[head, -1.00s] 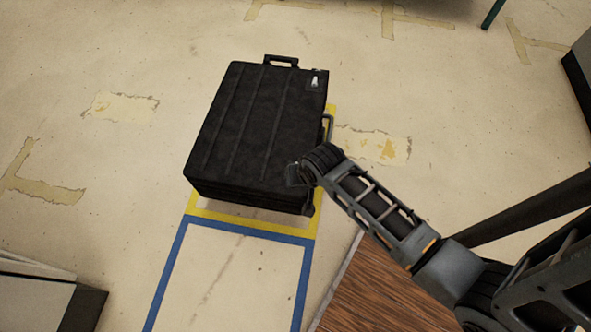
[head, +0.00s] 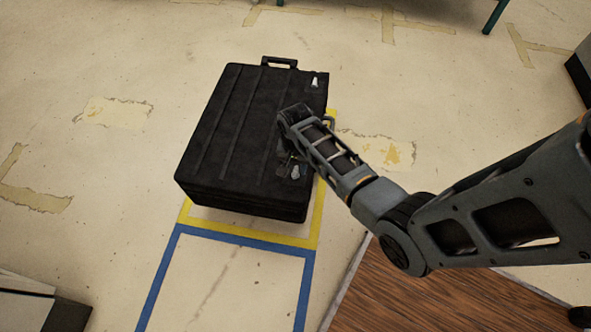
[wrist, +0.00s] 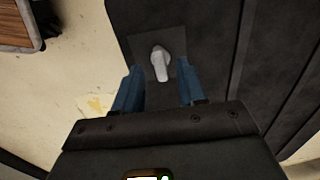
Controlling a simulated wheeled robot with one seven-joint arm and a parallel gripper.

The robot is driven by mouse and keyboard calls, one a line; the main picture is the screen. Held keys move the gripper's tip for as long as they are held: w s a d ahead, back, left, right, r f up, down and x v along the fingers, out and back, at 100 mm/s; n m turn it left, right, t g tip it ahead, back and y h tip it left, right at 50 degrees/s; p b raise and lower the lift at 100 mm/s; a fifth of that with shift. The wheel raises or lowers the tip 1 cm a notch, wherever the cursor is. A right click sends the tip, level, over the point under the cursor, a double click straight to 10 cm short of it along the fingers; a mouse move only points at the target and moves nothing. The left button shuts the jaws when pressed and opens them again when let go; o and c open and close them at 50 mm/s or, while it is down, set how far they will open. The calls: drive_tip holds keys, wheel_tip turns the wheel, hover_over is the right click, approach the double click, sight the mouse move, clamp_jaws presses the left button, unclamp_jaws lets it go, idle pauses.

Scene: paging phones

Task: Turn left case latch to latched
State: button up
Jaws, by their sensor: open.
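A black ribbed case (head: 235,130) lies on the floor in the head view. A pale latch (head: 295,172) sits near its lower right edge, and a second pale latch (head: 315,82) near its upper right corner. My gripper (head: 288,156) is over the lid, close to the lower latch. In the wrist view a light grey latch knob (wrist: 160,62) stands on a dark square plate, its narrow end pointing down the picture. The two blue fingers of my gripper (wrist: 159,74) are open on either side of the knob, with gaps; contact does not show.
The case's carry handle (head: 280,62) is at its far end. Yellow and blue tape (head: 245,235) marks the floor in front. A wooden surface (head: 430,295) lies at lower right and a pale box (head: 25,295) at lower left. Floor around the case is mostly clear.

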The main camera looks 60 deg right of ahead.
drive_tip(key=shift+f, duration=0.7)
clamp_jaws()
